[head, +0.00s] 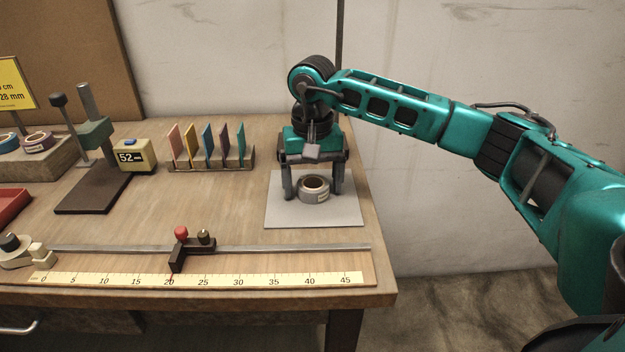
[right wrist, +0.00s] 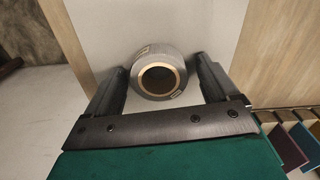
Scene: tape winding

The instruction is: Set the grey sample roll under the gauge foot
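The grey sample roll (head: 313,189) lies flat on a light grey mat (head: 288,215) at the right of the table. My right gripper (head: 314,194) is above the mat, pointing down, with its fingers apart on either side of the roll. In the right wrist view the roll (right wrist: 160,75) sits between the open fingers (right wrist: 162,85), with gaps on both sides. The gauge (head: 95,140), with a post and dark base plate (head: 92,194), stands at the left beside a yellow display reading 52 (head: 134,157). Its foot is hard to make out. My left gripper is out of view.
A rack of coloured cards (head: 212,163) stands between the display and the mat. A ruler (head: 200,281) and a metal rail with a dark slider (head: 190,250) run along the front. A red tray (head: 12,204) and other rolls (head: 38,142) are at the left.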

